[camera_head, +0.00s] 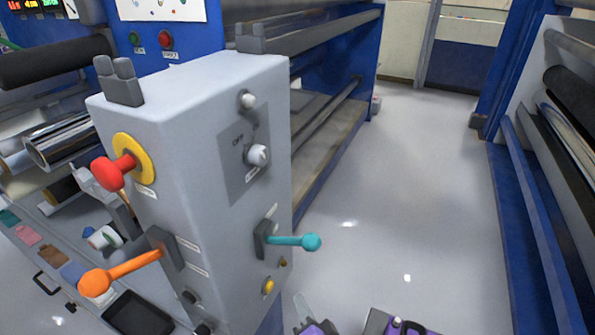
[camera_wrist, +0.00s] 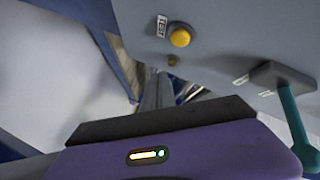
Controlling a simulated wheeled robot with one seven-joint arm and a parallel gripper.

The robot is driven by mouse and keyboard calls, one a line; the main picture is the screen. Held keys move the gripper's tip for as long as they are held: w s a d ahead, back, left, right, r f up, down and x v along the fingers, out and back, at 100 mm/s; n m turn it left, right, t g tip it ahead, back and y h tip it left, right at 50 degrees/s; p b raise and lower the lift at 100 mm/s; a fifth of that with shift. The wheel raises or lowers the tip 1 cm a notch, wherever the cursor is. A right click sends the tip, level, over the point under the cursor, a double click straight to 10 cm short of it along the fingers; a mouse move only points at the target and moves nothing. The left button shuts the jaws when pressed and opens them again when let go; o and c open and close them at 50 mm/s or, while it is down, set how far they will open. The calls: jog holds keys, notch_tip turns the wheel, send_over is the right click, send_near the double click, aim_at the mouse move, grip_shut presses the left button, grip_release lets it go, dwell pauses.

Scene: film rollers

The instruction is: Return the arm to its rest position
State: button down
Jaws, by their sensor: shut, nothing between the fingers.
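My gripper (camera_wrist: 158,92) shows in the wrist view with its purple body at the bottom and its grey fingers together, shut and empty. In the head view only a small part of my gripper (camera_head: 301,303) shows at the bottom edge, low in front of the grey control box; the rest of it is cut off. Another purple and dark part of my arm shows to its right at the same edge. The fingers look apart from the box.
The grey control box (camera_head: 185,120) carries a teal lever (camera_head: 295,241), an orange lever (camera_head: 120,272), a red knob (camera_head: 108,172) and a yellow button (camera_head: 268,286). The yellow button (camera_wrist: 180,37) and teal lever (camera_wrist: 297,125) also show near my gripper. Floor (camera_head: 400,220) is clear rightward.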

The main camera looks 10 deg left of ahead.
jog(key=s+d+r+n+t+h, duration=0.1)
jog(key=s+d+r+n+t, duration=0.15)
jog(key=s+d+r, duration=0.4)
jog(key=s+d+r+n+t+h, duration=0.1)
jog(key=s+d+r+n+h, duration=0.2)
jog(key=s+d, duration=0.6)
jog(key=s+d+r+h, duration=0.1)
jog(key=s+d+r, duration=0.1)
jog(key=s, duration=0.5)
jog(key=s+d+r+g+h, duration=0.1)
jog(key=s+d+r, duration=0.2)
jog(key=s, duration=0.5)
jog(key=s+d+r+g, duration=0.1)
jog(key=s+d+r, duration=0.2)
jog(key=s, duration=0.5)
jog(key=shift+r+n+h, duration=0.25)
jog(key=shift+n+h, duration=0.15)
jog(key=shift+n, duration=0.05)
jog(key=shift+a+g, duration=0.15)
jog(key=shift+g, duration=0.1)
